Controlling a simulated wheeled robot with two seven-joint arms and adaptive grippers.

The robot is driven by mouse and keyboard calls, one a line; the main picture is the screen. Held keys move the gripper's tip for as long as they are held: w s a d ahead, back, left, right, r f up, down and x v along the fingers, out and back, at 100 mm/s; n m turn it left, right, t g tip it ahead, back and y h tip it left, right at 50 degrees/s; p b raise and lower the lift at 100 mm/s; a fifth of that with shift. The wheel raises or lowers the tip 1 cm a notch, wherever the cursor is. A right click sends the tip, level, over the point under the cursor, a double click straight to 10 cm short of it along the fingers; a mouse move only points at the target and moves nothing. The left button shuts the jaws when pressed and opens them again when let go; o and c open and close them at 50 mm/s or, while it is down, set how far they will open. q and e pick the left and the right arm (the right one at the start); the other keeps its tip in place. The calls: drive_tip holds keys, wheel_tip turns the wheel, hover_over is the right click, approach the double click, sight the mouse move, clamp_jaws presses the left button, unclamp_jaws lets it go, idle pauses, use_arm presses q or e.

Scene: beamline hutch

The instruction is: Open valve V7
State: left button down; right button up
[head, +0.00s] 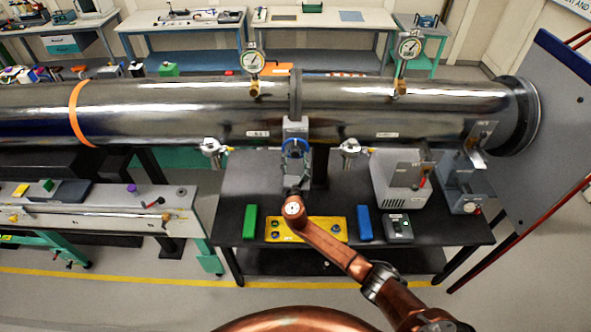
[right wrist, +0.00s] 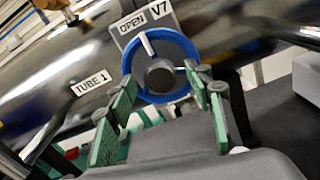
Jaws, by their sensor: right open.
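Valve V7 has a blue handwheel (right wrist: 178,41) with a grey hub and a white pointer mark near the top left of its rim, in the right wrist view. A white label (right wrist: 145,20) above it reads "OPEN" and "V7". In the head view the handwheel (head: 295,143) sits low on the middle of the steel tube, partly covered by my right gripper (head: 294,166). In the right wrist view my right gripper (right wrist: 163,84) is open, its green-padded fingers on either side of the wheel's lower part. Contact with the rim cannot be told. My left gripper is not in view.
The large steel tube (head: 200,100) runs across behind the wheel, with two gauges (head: 252,62) on top. Below is a black table (head: 230,220) with a green block (head: 250,222), a yellow panel (head: 325,229), a blue block (head: 364,222) and a grey box (head: 397,228).

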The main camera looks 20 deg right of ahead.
drive_tip(key=v, duration=1)
drive_tip(key=shift+s, duration=0.35)
